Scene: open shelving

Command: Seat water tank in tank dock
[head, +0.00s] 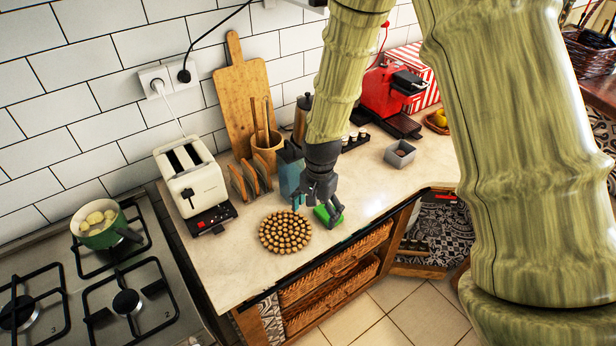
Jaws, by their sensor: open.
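A red machine (384,93) with a black front part and dark tray stands at the back right. I cannot make out the tank dock.
A round board of small brown items (285,232) lies left of my gripper. A cream toaster (191,178), a wooden cup (266,150), a plate rack and a cutting board (243,92) stand behind. A grey square bowl (400,154) sits right. The hob with a green pot (103,230) is left.

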